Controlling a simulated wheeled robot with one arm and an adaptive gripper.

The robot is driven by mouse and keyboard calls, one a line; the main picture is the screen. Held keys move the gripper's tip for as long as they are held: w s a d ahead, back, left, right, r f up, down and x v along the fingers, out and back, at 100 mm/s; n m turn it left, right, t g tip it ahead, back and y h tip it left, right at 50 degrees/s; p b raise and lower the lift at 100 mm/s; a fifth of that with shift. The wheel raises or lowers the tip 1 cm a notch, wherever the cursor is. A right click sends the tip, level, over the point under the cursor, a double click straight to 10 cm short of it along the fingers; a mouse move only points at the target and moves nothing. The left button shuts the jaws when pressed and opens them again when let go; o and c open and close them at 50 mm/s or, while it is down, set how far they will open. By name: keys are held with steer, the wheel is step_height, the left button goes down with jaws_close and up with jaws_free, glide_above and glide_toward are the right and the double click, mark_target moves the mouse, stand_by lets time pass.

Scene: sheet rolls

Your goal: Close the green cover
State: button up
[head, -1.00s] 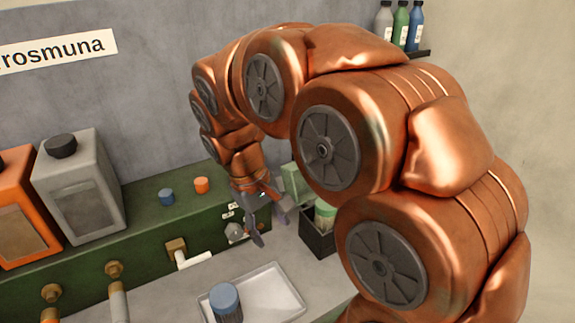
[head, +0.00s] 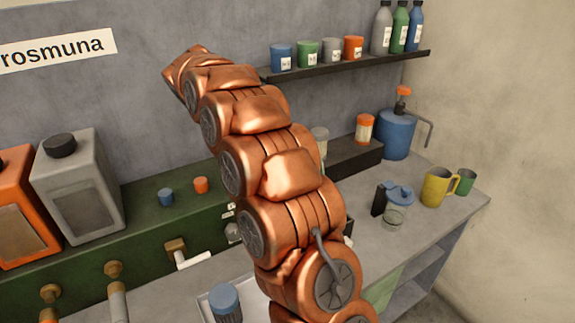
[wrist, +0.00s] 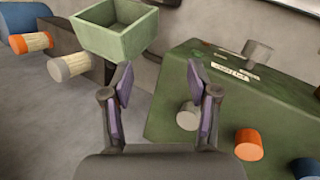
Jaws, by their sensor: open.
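In the wrist view a light green, hollow, box-like piece (wrist: 115,38), which may be the green cover, stands with its open side showing, beyond my left finger. Its join to anything else is hidden. My gripper (wrist: 160,82) is open, with nothing between its fingers, and appears apart from this piece. The dark green machine body (wrist: 175,65) lies to the right of the fingers, with a grey knob (wrist: 188,116) close to the right finger. In the head view my arm hides the gripper and the green piece; the machine body (head: 150,220) shows along the wall.
Orange (head: 201,185) and blue (head: 166,197) knobs stand on the machine. A blue-capped container (head: 225,300) is at the front. A blue pump bottle (head: 396,132), a lidded jar (head: 397,205) and a yellow mug (head: 438,186) stand right. A shelf (head: 345,66) holds several containers.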

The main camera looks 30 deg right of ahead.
steer(key=w+d+f+m+g+h, duration=0.1)
steer(key=w+d+f+m+h, duration=0.15)
steer(key=w+d+f, duration=0.45)
steer(key=shift+g+h, duration=0.4)
steer(key=shift+h, duration=0.05)
steer(key=shift+w+d+f+p, duration=0.15)
steer(key=shift+d+f+p, duration=0.15)
steer(key=shift+d+f, duration=0.75)
steer(key=shift+w+d+f+p, duration=0.1)
steer(key=shift+d+f+p, duration=0.25)
steer(key=shift+d, duration=1.35)
steer(key=shift+w+d+f+p, duration=0.25)
steer(key=shift+d+f, duration=0.4)
steer(key=shift+d, duration=0.7)
steer(key=shift+s, duration=0.1)
jaws_close()
